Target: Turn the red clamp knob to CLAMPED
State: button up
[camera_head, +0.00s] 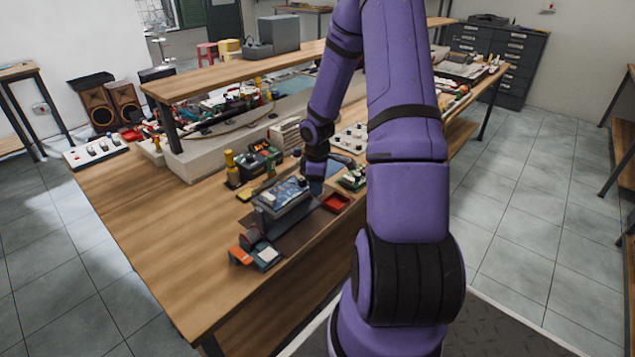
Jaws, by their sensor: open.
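My purple arm reaches down over the wooden workbench (150,235), and my gripper (316,186) is at its lower end, small and dark in this view. It is open, beside the right end of a dark grey device (285,200) with a bluish top. I cannot make out anything between its fingers. An orange-red part (240,255) sits at the near left end of this fixture, apart from my gripper. I cannot tell for sure whether it is the clamp knob. No CLAMPED marking is readable, and my arm hides part of the bench.
A yellow bottle (231,168) and a dark instrument (260,155) stand behind the device. A white switch panel (95,150) lies at the far left corner. The left front bench top is clear.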

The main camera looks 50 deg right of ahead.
jog(key=shift+c, duration=0.4)
jog(key=c, duration=0.8)
jog(key=shift+c, duration=0.2)
jog(key=shift+m, duration=0.4)
jog(key=m, duration=0.3)
jog(key=shift+m, duration=0.3)
jog(key=m, duration=0.4)
jog(key=shift+m, duration=0.3)
jog(key=m, duration=0.4)
jog(key=shift+w+m+g, duration=0.1)
jog(key=shift+m+g, duration=0.2)
jog(key=shift+m, duration=2.2)
